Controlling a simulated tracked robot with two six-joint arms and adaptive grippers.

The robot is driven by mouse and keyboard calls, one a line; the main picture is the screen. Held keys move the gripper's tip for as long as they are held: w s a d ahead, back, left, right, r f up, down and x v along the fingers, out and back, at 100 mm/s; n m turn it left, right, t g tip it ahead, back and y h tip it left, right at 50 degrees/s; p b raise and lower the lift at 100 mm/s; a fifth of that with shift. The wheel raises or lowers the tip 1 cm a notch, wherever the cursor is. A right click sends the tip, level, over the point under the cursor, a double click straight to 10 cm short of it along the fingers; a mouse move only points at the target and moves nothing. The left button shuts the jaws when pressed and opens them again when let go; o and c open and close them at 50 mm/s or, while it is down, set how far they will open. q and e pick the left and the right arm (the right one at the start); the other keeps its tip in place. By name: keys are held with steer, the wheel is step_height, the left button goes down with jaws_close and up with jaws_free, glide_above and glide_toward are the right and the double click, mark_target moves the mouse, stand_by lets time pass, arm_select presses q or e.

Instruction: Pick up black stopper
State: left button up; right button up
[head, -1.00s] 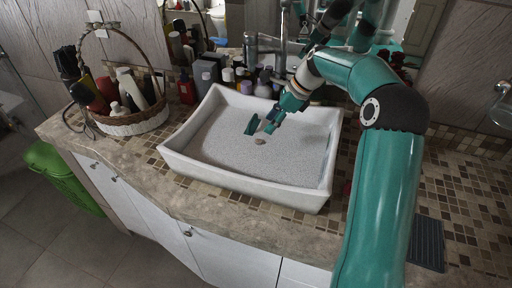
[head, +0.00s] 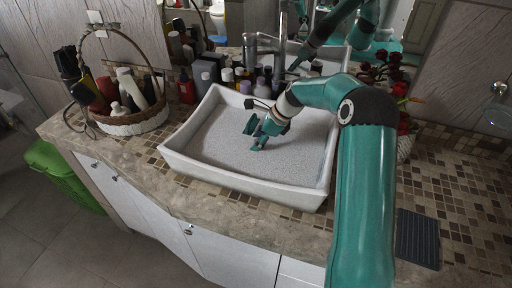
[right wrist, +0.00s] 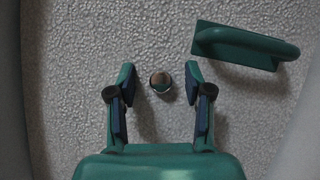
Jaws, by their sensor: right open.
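In the right wrist view a small round thing, which I take for the stopper (right wrist: 160,80), sits on the basin's speckled floor. It has a dark rim and a brownish, shiny top rather than plain black. My right gripper (right wrist: 160,73) is open, with one fingertip on each side of it and gaps showing between. In the head view my right gripper (head: 257,143) is low inside the white basin (head: 240,182) and hides the stopper. My left gripper is not in view.
A teal block with a handle (right wrist: 247,45) lies close to the right fingertip; it also shows in the head view (head: 250,125). Bottles (head: 206,77) and a tap (head: 250,55) stand behind the basin. A basket (head: 135,124) stands left, a dark ribbed mat (head: 418,238) right.

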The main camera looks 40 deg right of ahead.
jaws_close()
steer(key=shift+r, duration=0.1)
